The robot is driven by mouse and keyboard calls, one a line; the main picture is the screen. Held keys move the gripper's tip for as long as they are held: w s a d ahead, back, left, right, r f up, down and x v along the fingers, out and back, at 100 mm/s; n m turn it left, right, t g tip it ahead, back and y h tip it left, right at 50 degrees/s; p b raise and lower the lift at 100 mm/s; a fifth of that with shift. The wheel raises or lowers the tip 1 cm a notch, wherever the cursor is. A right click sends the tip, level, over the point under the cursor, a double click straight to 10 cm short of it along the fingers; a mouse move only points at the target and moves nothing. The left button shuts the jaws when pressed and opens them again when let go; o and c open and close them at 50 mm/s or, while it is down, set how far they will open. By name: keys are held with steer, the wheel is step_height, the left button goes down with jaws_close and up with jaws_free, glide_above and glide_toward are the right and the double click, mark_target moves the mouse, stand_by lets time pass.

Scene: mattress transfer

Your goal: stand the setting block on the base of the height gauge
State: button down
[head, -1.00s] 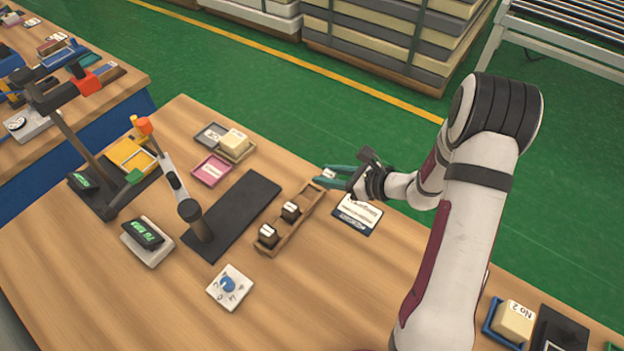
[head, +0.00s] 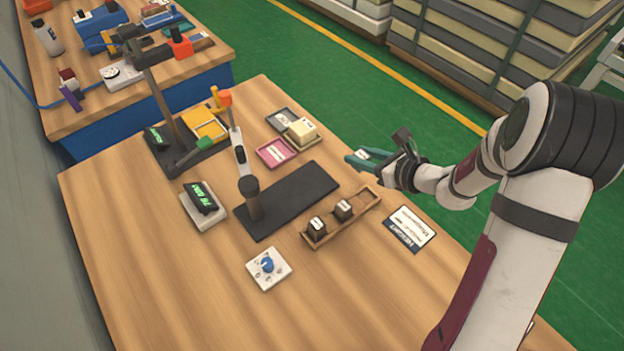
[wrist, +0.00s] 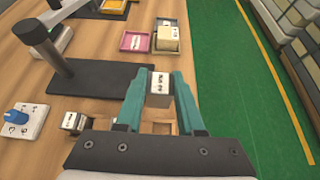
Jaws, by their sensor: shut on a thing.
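The setting block (wrist: 160,84), pale with dark print on its label, is held between the teal fingers of my gripper (wrist: 160,92). In the head view my gripper (head: 366,157) is in the air near the back right end of the wooden rack, and its fingers mostly hide the block. The height gauge has a flat black base (head: 300,195) with a dark post (head: 252,200) at its left end. The base is bare to the right of the post and lies to the left of my gripper. It also shows in the wrist view (wrist: 100,78).
The wooden rack (head: 355,214) holds two dark labelled blocks (head: 317,226) beside the base. A pink tray (head: 276,153), a tray with a cream block (head: 302,130), a digital display (head: 201,197), a dial card (head: 268,267) and a printed card (head: 409,229) lie around.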

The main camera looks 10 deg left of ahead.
glide_above(310, 182)
steer(key=f, duration=0.6)
steer(key=shift+d+f, duration=0.2)
steer(key=shift+f, duration=0.1)
steer(key=shift+a+f, duration=0.15)
steer(key=shift+f, duration=0.95)
steer(key=shift+a+f, duration=0.1)
steer(key=shift+f, duration=0.95)
steer(key=shift+f, duration=0.1)
steer(key=c, duration=0.5)
jaws_free()
